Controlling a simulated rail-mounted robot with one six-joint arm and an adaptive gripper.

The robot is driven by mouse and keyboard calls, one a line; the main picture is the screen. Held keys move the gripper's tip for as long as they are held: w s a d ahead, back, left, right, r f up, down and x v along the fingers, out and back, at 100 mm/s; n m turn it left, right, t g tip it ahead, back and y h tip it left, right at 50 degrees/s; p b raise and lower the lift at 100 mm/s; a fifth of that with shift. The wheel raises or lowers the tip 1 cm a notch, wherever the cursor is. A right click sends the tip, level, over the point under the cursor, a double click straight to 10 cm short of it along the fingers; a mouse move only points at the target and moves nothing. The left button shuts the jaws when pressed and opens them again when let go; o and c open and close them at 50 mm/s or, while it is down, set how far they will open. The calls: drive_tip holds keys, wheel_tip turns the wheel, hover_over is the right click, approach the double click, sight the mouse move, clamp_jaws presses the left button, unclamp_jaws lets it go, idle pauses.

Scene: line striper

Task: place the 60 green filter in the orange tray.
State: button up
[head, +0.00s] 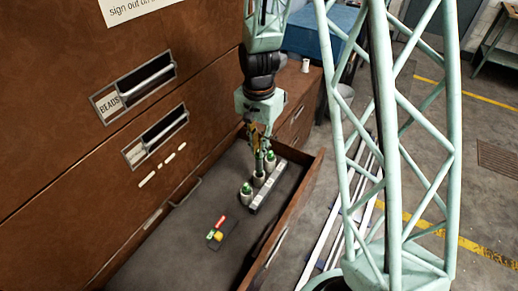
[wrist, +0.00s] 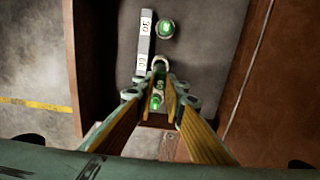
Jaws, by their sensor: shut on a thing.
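Green-topped filters stand in the open drawer (head: 150,255) beside a pale label strip (head: 266,190). In the head view one filter (head: 246,192) stands at the near end of the row. In the wrist view the strip (wrist: 150,30) reads 30 and, less clearly, 60. A free filter (wrist: 165,29) is next to the 30. My gripper (wrist: 163,90) is shut on the green filter (wrist: 159,85) near the 60 mark. I cannot tell whether it is lifted. I see no orange tray.
A dark piece with red, green and yellow parts (head: 218,236) lies on the drawer floor. The brown cabinet front (head: 60,130) rises at the left. The drawer wall (head: 290,220) bounds the right. A blue box (head: 325,30) is at the back.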

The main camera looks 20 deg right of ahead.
drive_tip(key=shift+a+r, duration=0.1)
drive_tip(key=shift+r, duration=0.2)
idle(0.4)
